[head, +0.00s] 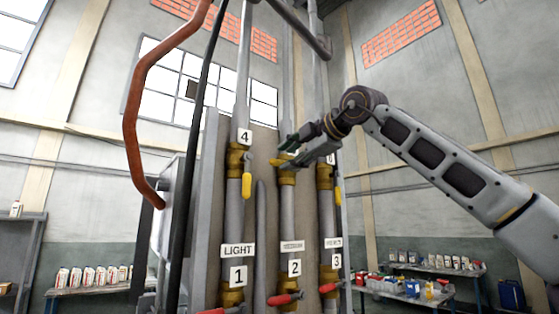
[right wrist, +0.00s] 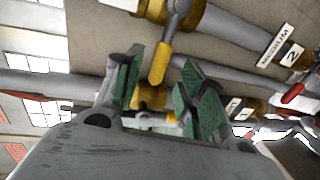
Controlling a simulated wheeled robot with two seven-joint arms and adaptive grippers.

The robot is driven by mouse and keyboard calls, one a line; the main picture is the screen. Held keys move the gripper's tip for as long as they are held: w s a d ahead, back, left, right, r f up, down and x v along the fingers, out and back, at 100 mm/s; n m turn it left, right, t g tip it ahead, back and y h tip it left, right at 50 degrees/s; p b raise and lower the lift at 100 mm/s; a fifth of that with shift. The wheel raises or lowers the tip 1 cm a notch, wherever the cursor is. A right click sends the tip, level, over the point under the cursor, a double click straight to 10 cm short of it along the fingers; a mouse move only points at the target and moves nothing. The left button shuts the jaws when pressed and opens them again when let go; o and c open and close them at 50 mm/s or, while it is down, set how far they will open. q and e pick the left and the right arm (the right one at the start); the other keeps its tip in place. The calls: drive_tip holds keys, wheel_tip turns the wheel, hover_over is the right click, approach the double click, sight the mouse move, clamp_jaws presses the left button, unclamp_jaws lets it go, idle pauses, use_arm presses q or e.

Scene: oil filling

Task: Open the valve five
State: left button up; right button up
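Valve five (head: 287,179) is the brass valve on the middle pipe, in the upper row. In the head view my right gripper (head: 289,150) is in front of it and hides its number plate. Its yellow handle (right wrist: 158,64) shows in the right wrist view, standing across the pipe. There the right gripper (right wrist: 157,72) is open, its green-padded fingers on either side of the handle with gaps visible. I cannot tell whether either finger touches the handle. My left gripper is in neither view.
Valve four (head: 236,158) stands left, and another upper valve (head: 325,176) right; both have yellow handles hanging down. Below are red-handled valves with plates 1 (head: 238,276), 2 (head: 295,267) and 3 (head: 336,261). A brown hose (head: 132,100) hangs left. Tables with bottles stand behind.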

sight(282, 162)
drive_tip(key=shift+p+x, duration=1.1)
drive_tip(key=shift+x, duration=1.65)
clamp_jaws()
